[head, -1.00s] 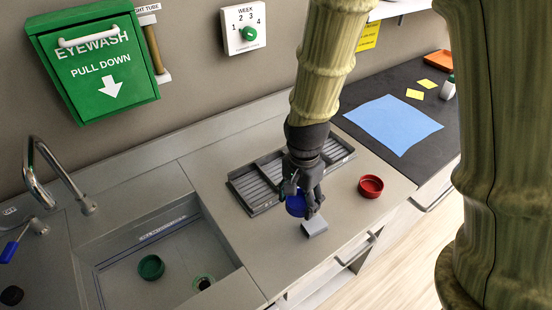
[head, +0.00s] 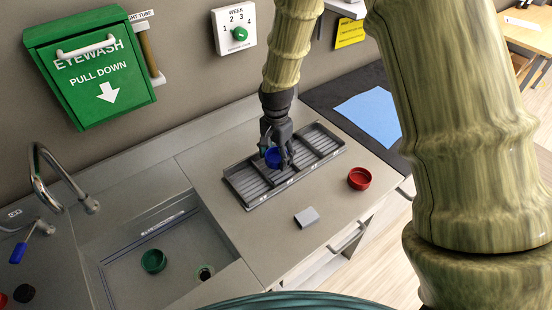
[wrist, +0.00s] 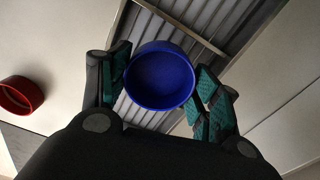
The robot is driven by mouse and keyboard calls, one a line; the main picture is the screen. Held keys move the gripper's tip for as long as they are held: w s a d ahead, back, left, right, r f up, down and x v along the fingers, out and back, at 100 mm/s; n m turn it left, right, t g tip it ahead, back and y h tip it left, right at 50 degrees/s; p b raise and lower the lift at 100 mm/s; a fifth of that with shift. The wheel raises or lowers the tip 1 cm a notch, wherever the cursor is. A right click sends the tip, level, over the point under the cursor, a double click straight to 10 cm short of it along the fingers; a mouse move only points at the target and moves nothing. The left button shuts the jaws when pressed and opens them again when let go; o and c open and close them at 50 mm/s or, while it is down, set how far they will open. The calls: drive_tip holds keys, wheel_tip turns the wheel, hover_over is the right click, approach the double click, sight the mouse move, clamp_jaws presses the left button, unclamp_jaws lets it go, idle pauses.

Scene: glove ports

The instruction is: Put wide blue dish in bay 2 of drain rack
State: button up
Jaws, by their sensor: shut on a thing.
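The wide blue dish (head: 273,158) is between the fingers of my gripper (head: 276,155), over the drain rack. In the wrist view the round blue dish (wrist: 160,77) shows its open inside to the camera, with the fingers of my gripper (wrist: 162,88) closed on both sides of it. The grey drain rack (head: 247,200) has ribbed bays split by dividers. In the wrist view the rack (wrist: 213,22) lies beyond the dish, with a divider close to it. I cannot tell whether the dish touches the rack.
The sink at left holds a green dish (head: 153,261). A tap (head: 60,185) rises behind the sink.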

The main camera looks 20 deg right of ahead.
sight(276, 161)
drive_tip(key=shift+f+p, duration=0.25)
drive_tip(key=shift+p, duration=0.05)
drive_tip(key=shift+f+p, duration=0.6)
drive_tip(key=shift+f, duration=0.85)
drive_tip(key=shift+f, duration=0.1)
drive_tip(key=o, duration=0.5)
wheel_tip(276, 161, up, 12)
drive_tip(key=b, duration=0.4)
